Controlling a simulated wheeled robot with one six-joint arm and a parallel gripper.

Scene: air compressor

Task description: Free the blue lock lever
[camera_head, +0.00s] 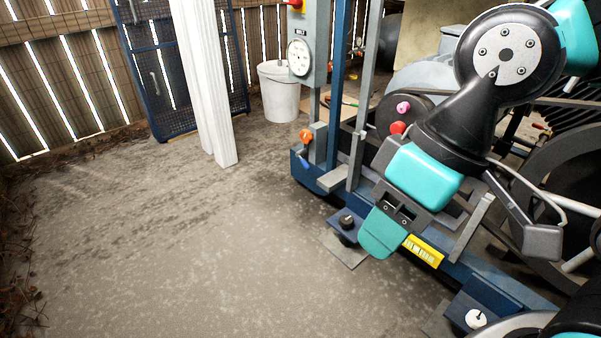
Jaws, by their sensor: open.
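The blue compressor frame (490,290) runs along the right, with a gauge (300,57) on an upright post, a pink knob (403,108) and a red knob (397,128). A white post (205,80) and a white bucket (278,92) stand behind. The floor at left is clear.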

